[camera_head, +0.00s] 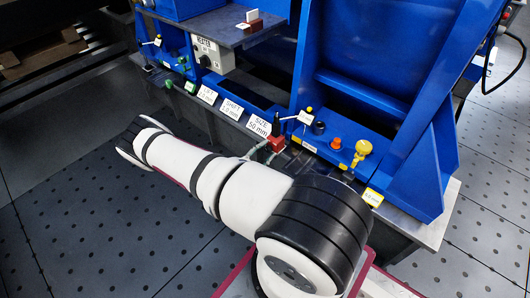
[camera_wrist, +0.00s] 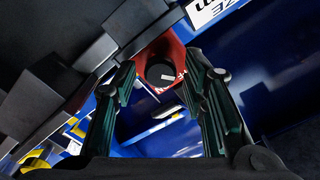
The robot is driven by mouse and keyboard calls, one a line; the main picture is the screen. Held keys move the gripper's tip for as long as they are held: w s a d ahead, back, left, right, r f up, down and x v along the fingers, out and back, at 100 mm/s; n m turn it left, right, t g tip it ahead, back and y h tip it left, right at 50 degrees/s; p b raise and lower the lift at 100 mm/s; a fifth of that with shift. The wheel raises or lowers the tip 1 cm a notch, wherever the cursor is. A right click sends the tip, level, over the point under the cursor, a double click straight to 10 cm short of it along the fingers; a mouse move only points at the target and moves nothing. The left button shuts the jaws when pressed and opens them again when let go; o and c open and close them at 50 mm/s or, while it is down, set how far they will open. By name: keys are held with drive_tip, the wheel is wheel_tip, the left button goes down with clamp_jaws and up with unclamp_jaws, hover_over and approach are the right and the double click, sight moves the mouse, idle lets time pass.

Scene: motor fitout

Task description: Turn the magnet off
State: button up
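The magnet's switch appears to be a red block (camera_head: 278,144) with an upright black knob (camera_head: 276,128), at the front edge of the blue fixture in the head view. In the wrist view the red block (camera_wrist: 150,55) lies ahead, with the round black knob (camera_wrist: 160,72) seen end-on and a pale mark on its face. My gripper (camera_wrist: 160,68) is open, with one dark green finger on each side of the knob. Gaps show between knob and fingers; contact is not clear. In the head view my arm hides most of the gripper.
The blue fixture (camera_head: 350,85) stands on a grey bench. An orange knob (camera_head: 336,143), a yellow knob (camera_head: 363,148) and a dark blue cap (camera_head: 319,128) sit to the right of the switch. White labels (camera_head: 231,109) and a grey heater box (camera_head: 212,55) are to the left.

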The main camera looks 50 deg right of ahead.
clamp_jaws()
drive_tip(key=shift+m, duration=0.4)
drive_tip(key=m, duration=0.3)
drive_tip(key=shift+m+b, duration=0.3)
drive_tip(key=shift+m, duration=0.1)
drive_tip(key=m, duration=0.3)
drive_tip(key=shift+m, duration=0.3)
drive_tip(key=m, duration=0.4)
drive_tip(key=shift+p, duration=0.3)
drive_tip(key=shift+m, duration=2)
